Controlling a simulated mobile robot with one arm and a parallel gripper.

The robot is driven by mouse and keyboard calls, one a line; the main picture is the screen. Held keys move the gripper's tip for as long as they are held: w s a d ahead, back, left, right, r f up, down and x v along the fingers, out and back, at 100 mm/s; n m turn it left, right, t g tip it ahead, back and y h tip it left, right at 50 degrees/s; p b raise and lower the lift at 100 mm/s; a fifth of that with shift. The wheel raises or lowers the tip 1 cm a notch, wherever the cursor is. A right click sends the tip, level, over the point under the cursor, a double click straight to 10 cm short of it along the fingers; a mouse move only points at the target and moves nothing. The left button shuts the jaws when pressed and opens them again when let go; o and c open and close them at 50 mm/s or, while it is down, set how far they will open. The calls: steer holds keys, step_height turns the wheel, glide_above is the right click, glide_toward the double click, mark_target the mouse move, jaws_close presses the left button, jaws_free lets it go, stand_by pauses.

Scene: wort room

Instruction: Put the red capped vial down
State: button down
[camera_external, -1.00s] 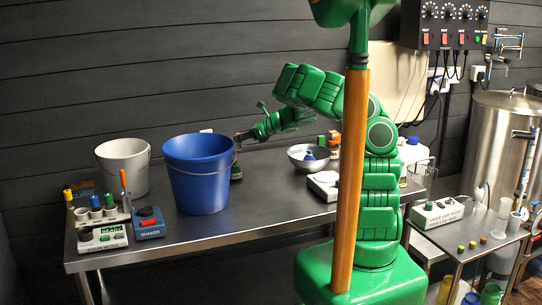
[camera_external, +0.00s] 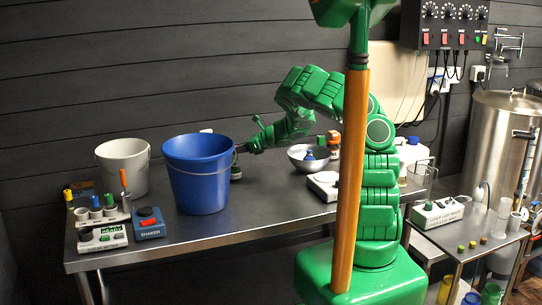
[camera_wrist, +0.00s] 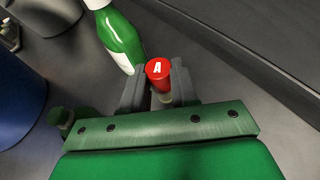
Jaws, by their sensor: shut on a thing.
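The red capped vial (camera_wrist: 158,72) is between the fingers of my gripper (camera_wrist: 160,88) in the wrist view. In the external view my gripper (camera_external: 242,148) is low over the steel table (camera_external: 265,205), just behind and right of the blue bucket. The vial cannot be made out there. I cannot tell whether the vial's bottom touches the table.
A green bottle with a white label (camera_wrist: 122,42) stands close beyond the fingers. The blue bucket (camera_external: 198,178) is close on the left, with a white bucket (camera_external: 123,170) behind it. A metal bowl (camera_external: 312,163) stands to the right. The table's middle front is clear.

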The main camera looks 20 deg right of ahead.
steer(key=shift+f, duration=0.5)
steer(key=shift+f, duration=0.1)
steer(key=c, duration=0.9)
jaws_free()
steer(key=shift+o, duration=0.2)
steer(key=v, duration=1.2)
